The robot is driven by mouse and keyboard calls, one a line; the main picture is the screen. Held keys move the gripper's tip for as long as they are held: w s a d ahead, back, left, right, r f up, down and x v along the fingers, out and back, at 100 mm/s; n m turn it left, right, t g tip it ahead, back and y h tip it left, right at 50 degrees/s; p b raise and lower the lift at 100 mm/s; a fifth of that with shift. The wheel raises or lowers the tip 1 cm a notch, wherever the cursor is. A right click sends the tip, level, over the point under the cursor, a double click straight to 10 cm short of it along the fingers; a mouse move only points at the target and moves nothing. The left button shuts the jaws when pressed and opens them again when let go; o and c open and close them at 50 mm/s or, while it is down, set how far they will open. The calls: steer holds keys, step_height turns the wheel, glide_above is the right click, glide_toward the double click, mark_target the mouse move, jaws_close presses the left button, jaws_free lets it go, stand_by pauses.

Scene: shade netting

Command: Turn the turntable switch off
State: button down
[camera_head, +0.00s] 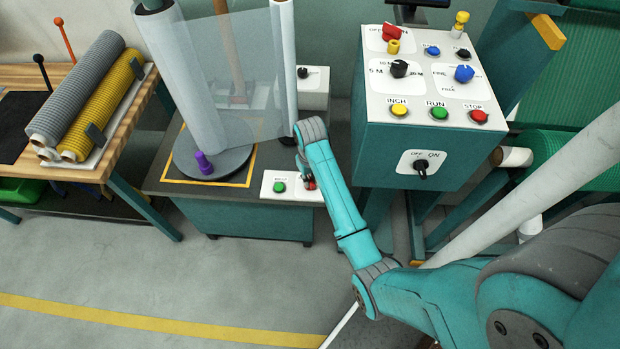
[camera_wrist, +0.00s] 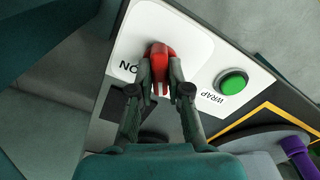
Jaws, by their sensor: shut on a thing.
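The red turntable switch (camera_wrist: 159,54) sits on a white control plate (camera_wrist: 140,32) with the letters "ON" beside it. In the head view the switch (camera_head: 310,184) shows as a small red patch, mostly hidden by my arm. My gripper (camera_wrist: 160,72) is shut on the red switch, with one finger on each side of it. The switch's "OFF" label is not visible. The grey round turntable (camera_head: 237,163) stands behind and left of the plate.
A green WRAP button (camera_wrist: 231,83) is close beside the switch. A purple knob (camera_head: 204,164) stands on the turntable edge, near upright film rolls (camera_head: 182,75). A larger control box (camera_head: 410,150) is right of my arm. Floor is clear in front.

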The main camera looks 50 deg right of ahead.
steer(key=n, duration=0.3)
stand_by(0.4)
steer(key=c, duration=1.1)
jaws_free()
